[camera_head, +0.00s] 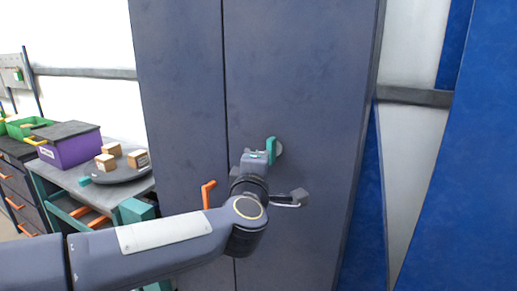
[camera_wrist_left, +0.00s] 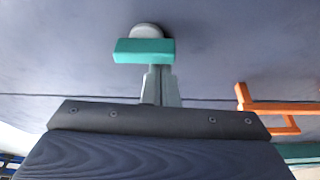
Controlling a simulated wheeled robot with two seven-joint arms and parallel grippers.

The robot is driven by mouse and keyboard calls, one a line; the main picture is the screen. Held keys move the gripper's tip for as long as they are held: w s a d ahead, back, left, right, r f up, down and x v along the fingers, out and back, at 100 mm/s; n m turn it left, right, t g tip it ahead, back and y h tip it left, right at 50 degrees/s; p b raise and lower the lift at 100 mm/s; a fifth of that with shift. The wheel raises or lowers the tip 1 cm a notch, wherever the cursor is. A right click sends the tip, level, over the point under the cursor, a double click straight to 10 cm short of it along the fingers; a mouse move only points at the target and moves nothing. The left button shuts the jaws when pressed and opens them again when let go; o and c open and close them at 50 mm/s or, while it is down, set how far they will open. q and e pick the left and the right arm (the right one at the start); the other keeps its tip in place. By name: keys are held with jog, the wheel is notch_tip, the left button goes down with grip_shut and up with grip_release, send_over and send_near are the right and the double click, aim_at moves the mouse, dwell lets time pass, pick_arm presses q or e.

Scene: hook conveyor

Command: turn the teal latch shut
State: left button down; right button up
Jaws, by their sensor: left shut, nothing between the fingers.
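The teal latch (camera_head: 271,150) is a short bar on a round pale grey base (camera_head: 280,149) on the right door of a tall grey-blue cabinet (camera_head: 305,80). In the head view the bar stands upright, alongside the door seam. My left gripper (camera_head: 258,157) is shut and empty, just left of the latch. In the left wrist view the teal bar (camera_wrist_left: 145,51) lies across the picture, and the closed fingertips (camera_wrist_left: 160,70) sit right by its lower edge. I cannot tell whether they touch it. My right gripper is not in view.
An orange handle (camera_head: 207,194) sticks out left of the seam, below the latch, close to my left arm. At left a table holds a round grey tray (camera_head: 124,172) with several wooden blocks and a purple bin (camera_head: 72,150). A blue panel (camera_head: 455,170) stands at right.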

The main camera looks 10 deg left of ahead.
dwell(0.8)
pick_arm(q)
jog(key=s+a, duration=0.3)
jog(key=s, duration=0.6)
jog(key=shift+a+b, duration=0.15)
jog(key=shift+b, duration=0.25)
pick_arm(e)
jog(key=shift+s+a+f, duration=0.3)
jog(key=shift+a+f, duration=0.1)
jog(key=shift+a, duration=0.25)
